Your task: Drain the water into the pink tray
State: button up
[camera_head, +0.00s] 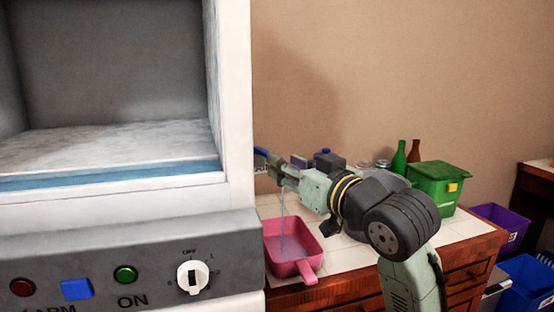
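The pink tray (309,268) sits on the white-tiled counter beside the white appliance, its handle pointing to the front right. A thin stream of water (282,222) falls into it, and bluish water (288,247) covers its bottom. My gripper (270,163) is above the tray's back edge, at the right side of the appliance (236,100). A small blue part (260,152) shows at the fingertips. The outlet of the stream is hidden behind my gripper, and whether the fingers are closed on anything is unclear.
The appliance's open chamber has a wet or frosty floor (110,150); its panel has a dial (192,277) and buttons. Behind my arm stand a green bin (436,183), a green bottle (399,158) and a brown bottle (414,152). Purple (500,222) and blue (528,282) bins stand at right.

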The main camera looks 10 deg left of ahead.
jog(key=v, duration=0.6)
jog(key=shift+s+d, duration=0.2)
dwell(7.2)
